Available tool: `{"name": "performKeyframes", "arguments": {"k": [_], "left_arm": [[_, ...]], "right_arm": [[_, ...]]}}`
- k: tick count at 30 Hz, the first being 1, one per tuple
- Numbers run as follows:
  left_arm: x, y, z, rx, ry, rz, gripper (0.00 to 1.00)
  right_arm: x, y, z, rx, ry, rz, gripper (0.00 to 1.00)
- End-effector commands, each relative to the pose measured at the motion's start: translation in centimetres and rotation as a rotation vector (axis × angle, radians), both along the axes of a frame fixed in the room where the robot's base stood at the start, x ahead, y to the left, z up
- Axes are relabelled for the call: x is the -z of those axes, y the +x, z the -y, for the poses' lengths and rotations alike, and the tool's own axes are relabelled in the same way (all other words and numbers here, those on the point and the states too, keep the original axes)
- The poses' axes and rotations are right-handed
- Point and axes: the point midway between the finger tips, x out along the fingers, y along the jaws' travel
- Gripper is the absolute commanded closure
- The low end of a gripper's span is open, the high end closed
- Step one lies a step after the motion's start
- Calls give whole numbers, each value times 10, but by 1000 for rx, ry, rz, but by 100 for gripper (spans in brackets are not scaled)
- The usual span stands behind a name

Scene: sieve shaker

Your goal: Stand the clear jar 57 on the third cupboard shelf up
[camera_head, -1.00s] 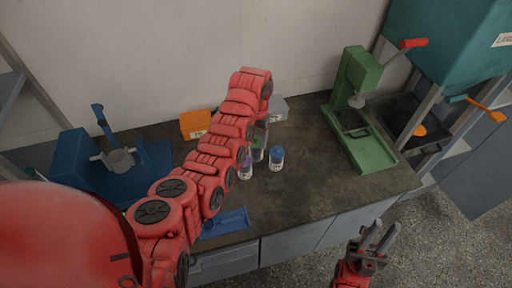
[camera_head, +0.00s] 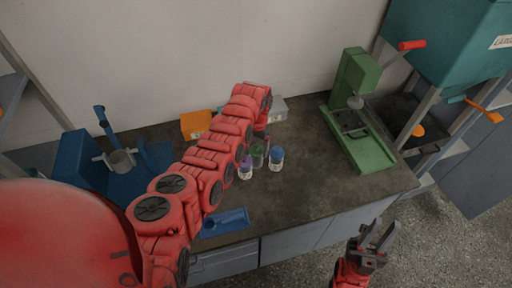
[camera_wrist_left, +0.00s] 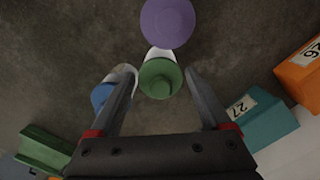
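Three small jars stand upright on the dark bench: one with a purple lid (camera_head: 246,168), one with a green lid (camera_head: 257,154) and one with a blue lid (camera_head: 276,159). Their label numbers are too small to read, so I cannot tell which, if any, is jar 57. In the left wrist view, my left gripper (camera_wrist_left: 160,76) is open, with the green lid (camera_wrist_left: 159,80) between its fingers. The purple lid (camera_wrist_left: 167,22) is just beyond, and the blue lid (camera_wrist_left: 103,95) is partly behind one finger. My right gripper (camera_head: 380,236) is open and empty, in front of the bench.
An orange bin (camera_head: 196,124) and a grey bin (camera_head: 278,110) are at the back; a teal bin labelled 27 (camera_wrist_left: 258,120) shows in the wrist view. A blue device (camera_head: 90,170), a blue tray (camera_head: 226,222) and a green press (camera_head: 355,115) share the bench. The front right bench is clear.

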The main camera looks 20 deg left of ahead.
Motion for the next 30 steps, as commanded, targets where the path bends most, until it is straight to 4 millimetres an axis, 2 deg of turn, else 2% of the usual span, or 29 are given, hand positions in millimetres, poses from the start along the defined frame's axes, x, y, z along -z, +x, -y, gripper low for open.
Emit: {"name": "performKeyframes", "arguments": {"k": [1,2,10,12,17,20,24,27,30], "left_arm": [[0,0,0,0,0,0,8],[0,0,0,0,0,0,3],[-1,0,0,0,0,0,3],[-5,0,0,0,0,0,3],[-15,4,0,0,1,7,3],[-30,4,0,-2,1,8,3],[-61,6,0,-1,0,9,3],[-90,7,0,-1,1,7,3],[-108,7,0,0,0,2,3]], "right_arm": [[0,0,0,0,0,0,73],[0,0,0,0,0,0,73],[-1,0,0,0,0,0,73],[-4,0,0,0,0,0,73],[3,0,0,0,0,0,73],[8,0,0,0,0,0,73],[23,0,0,0,0,0,73],[17,0,0,0,0,0,73],[15,0,0,0,0,0,73]]}}
